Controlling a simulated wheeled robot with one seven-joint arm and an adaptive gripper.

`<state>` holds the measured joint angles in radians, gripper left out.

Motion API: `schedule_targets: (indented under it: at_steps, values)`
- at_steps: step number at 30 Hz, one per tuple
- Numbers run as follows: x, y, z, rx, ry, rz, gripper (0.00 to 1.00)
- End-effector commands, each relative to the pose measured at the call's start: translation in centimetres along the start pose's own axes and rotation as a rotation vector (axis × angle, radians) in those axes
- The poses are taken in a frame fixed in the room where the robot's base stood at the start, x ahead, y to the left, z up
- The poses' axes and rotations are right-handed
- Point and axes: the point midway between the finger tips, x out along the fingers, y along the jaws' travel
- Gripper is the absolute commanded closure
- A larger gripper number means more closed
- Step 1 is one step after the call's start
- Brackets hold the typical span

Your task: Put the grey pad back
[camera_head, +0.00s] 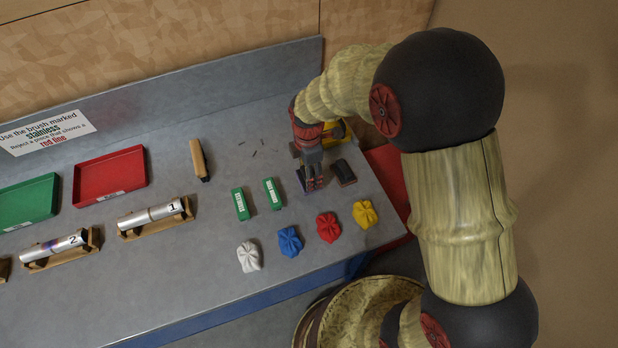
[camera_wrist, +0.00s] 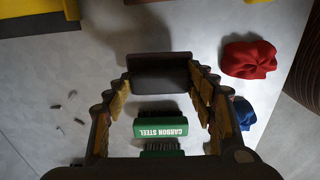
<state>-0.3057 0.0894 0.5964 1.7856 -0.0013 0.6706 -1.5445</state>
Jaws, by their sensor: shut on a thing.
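My gripper (camera_head: 312,184) reaches down over the right part of the bench, to the right of the green brushes. It is shut on a dark grey pad. In the wrist view the pad (camera_wrist: 158,76) sits crosswise between the fingertips, touching both. A shadow beside it suggests it is held above the bench top. In the head view the fingers mostly hide it. A dark block with a reddish lower edge (camera_head: 343,173) lies on the bench just right of my gripper.
Two green brushes (camera_head: 256,198) lie left of my gripper; one reads "CARBON STEEL" (camera_wrist: 161,128). White, blue, red and yellow cloths (camera_head: 328,227) line the front. A yellow container (camera_head: 335,132) stands behind my gripper. Small dark bits (camera_head: 254,154) lie on the bench.

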Motion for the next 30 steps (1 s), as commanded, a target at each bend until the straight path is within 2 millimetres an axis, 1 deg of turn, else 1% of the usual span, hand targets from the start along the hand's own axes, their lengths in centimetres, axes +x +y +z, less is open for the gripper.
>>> schedule_targets:
  at_steps: [3, 6, 9, 16, 20, 21, 30]
  values:
    - [1.2, 0.5, 0.5, 0.001, 0.000, -0.002, 0.65]
    - [2.9, 0.4, 0.4, 0.000, 0.000, -0.003, 0.65]
    - [3.8, 0.4, 0.4, 0.000, 0.000, -0.001, 0.65]
    - [3.7, 0.5, 0.4, 0.000, 0.000, 0.001, 0.65]
    - [4.1, 0.4, 0.4, 0.000, 0.000, 0.000, 0.65]
    - [4.1, 0.4, 0.4, 0.000, 0.000, 0.000, 0.43]
    - [4.0, 0.4, 0.4, 0.000, 0.000, 0.000, 0.26]
